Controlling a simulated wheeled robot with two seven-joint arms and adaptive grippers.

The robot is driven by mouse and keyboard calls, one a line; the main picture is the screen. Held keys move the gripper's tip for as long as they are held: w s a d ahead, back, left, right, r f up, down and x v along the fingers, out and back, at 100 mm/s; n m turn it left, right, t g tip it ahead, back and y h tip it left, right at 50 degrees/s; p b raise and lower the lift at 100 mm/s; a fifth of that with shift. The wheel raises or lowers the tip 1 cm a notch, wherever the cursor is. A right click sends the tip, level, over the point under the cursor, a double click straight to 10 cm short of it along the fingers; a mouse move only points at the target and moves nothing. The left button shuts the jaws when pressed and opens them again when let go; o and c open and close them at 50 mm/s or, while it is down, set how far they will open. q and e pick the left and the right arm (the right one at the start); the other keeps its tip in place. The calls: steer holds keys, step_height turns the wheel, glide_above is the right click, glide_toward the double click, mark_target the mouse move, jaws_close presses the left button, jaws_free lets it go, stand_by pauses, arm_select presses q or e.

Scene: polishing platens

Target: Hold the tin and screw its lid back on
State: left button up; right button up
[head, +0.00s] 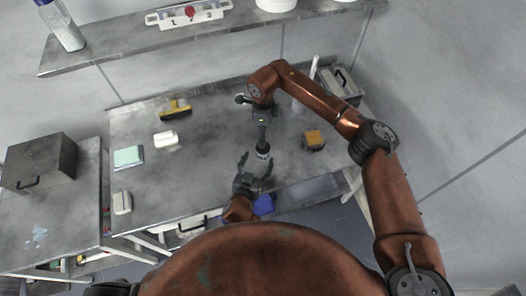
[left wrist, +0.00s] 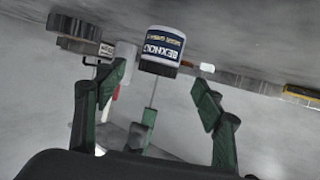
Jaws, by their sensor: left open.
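The tin (left wrist: 161,50) has a white body, a dark blue label with white lettering and a black rim. The left wrist view shows it upside down, beyond my left fingers and apart from them. In the head view the tin (head: 263,151) stands near the table's front middle. My left gripper (head: 252,168) is open just in front of it; its green-grey fingers (left wrist: 160,103) are spread with nothing between them. My right arm reaches over from the right, and its dark gripper (head: 262,132) points down above the tin. I cannot tell its finger state. I cannot make out the lid separately.
The grey table (head: 210,165) also bears a yellow-black brush-like thing (head: 175,108), a white block (head: 166,139), a pale green pad (head: 128,156) and an orange block on a dark round base (head: 313,140). A shelf (head: 120,58) runs behind. Bare table lies left of the tin.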

mark_target(261, 153)
arm_select(q)
steer(key=shift+x, duration=3.85)
steer(key=shift+c, duration=0.3)
jaws_close()
